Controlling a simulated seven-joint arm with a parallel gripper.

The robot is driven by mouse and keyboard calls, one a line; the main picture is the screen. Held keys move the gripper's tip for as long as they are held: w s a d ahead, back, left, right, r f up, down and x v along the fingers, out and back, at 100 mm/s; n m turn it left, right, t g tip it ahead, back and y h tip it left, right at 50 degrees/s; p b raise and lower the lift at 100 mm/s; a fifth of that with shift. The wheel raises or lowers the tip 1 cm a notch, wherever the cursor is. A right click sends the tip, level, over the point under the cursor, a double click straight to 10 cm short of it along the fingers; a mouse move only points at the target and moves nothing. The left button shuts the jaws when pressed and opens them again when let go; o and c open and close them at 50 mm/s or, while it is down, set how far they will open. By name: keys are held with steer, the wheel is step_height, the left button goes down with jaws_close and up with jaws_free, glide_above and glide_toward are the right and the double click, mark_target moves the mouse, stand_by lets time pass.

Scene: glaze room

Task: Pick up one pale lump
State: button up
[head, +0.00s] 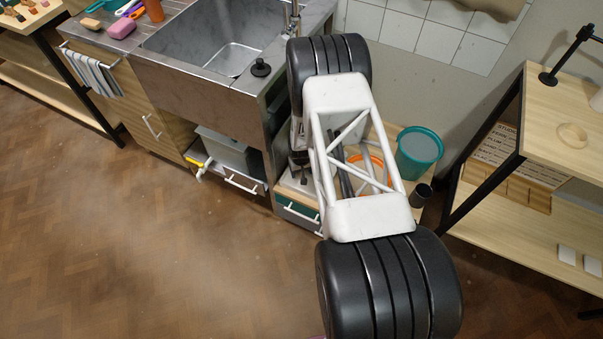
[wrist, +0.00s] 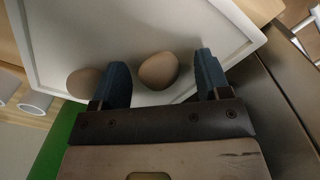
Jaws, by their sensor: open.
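In the wrist view, one pale brownish lump (wrist: 158,71) lies in a white tray (wrist: 110,28), near the tray's edge. My gripper (wrist: 161,61) is open, with one blue finger on each side of this lump. Gaps show between the lump and both fingers; I cannot tell the height of the fingertips over the tray. A second similar lump (wrist: 82,83) lies to the left, just outside the left finger and partly behind it. In the head view my arm hides the gripper, and I cannot make out the lumps or the tray there.
The steel sink (head: 215,40) stands left of my arm, with a black knob-like object (head: 261,67) on its edge. A teal bucket (head: 418,155) and an orange ring (head: 368,170) are right of and behind my arm. A wooden shelf unit (head: 560,105) stands at right. The floor at left is clear.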

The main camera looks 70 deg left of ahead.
steer(key=shift+f, duration=0.15)
stand_by(0.5)
steer(key=c, duration=1)
steer(key=shift+r, duration=1.15)
steer(key=shift+d+r, duration=0.3)
steer(key=shift+r, duration=0.35)
steer(key=s+d, duration=0.1)
steer(key=d, duration=0.4)
steer(key=s+d+r, duration=0.1)
steer(key=d, duration=0.4)
steer(key=s+d, duration=0.1)
steer(key=d, duration=0.4)
steer(key=shift+r, duration=0.2)
